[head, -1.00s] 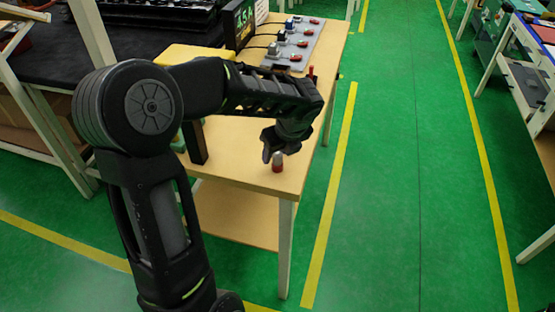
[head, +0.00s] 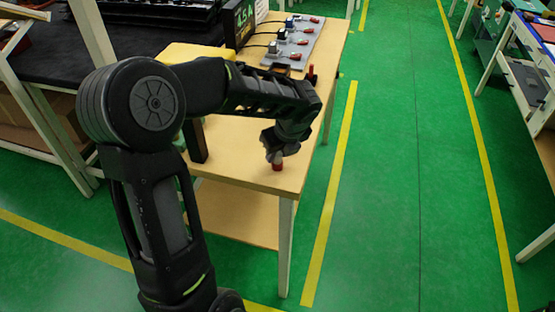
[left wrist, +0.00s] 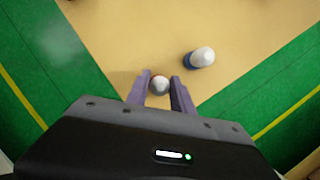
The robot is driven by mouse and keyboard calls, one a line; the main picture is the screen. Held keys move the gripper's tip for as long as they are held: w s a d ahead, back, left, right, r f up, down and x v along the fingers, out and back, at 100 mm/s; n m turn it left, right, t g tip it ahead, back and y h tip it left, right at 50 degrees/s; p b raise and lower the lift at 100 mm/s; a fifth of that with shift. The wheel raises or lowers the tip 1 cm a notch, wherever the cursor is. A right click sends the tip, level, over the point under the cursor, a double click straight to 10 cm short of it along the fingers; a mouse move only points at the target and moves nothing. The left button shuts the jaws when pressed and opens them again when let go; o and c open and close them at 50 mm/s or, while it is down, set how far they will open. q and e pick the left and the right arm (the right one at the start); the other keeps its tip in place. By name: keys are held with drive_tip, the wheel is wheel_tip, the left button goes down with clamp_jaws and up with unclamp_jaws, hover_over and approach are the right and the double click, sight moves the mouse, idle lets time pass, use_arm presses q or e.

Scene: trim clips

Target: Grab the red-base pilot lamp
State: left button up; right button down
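The red-base pilot lamp (head: 277,167) stands upright near the front corner of the wooden table in the head view. Its red base shows below my left gripper (head: 274,156), which reaches down over its top. In the left wrist view, the pale dome of the lamp (left wrist: 160,84) sits between the two fingers of my left gripper (left wrist: 161,82). A narrow gap shows at each side, so the fingers look open around it. My right gripper is not in view.
A blue-base lamp with a pale dome (left wrist: 200,57) stands close by, right of the fingers in the wrist view. The table (head: 240,175) ends just beyond the lamp. A grey panel with several connectors (head: 305,30) lies at the table's back.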

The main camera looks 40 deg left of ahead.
use_arm(q)
clamp_jaws()
idle(0.3)
wheel_tip(320, 180, up, 10)
idle(0.5)
idle(0.4)
